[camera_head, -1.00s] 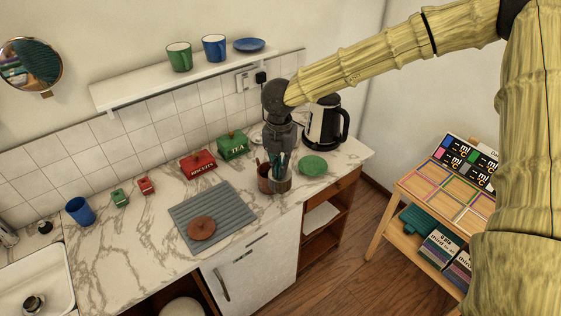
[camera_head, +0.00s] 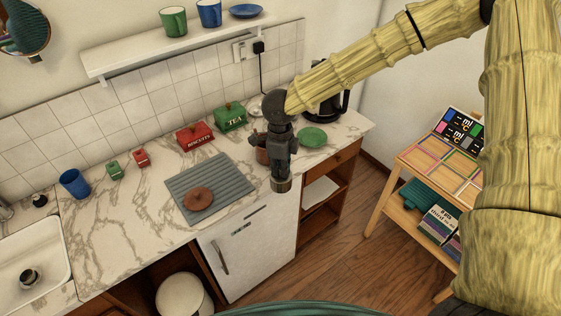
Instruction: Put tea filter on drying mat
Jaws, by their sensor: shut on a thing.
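My gripper (camera_head: 281,176) points down at the right part of the counter's front edge, right of the drying mat. It is shut on a small metallic cylinder, which looks like the tea filter (camera_head: 281,185). The filter appears to be held clear of the counter; its details are too small to make out. The grey ribbed drying mat (camera_head: 232,181) lies flat on the marble counter. A round brown wooden lid or disc (camera_head: 198,198) rests on its front left part. The filter is apart from the mat.
A copper-coloured pot (camera_head: 262,156) stands partly hidden behind my gripper. A green plate (camera_head: 312,137) and a dark kettle (camera_head: 335,105) are to the right. Red and green tins (camera_head: 230,117) line the back. The counter (camera_head: 130,230) is clear left of the mat.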

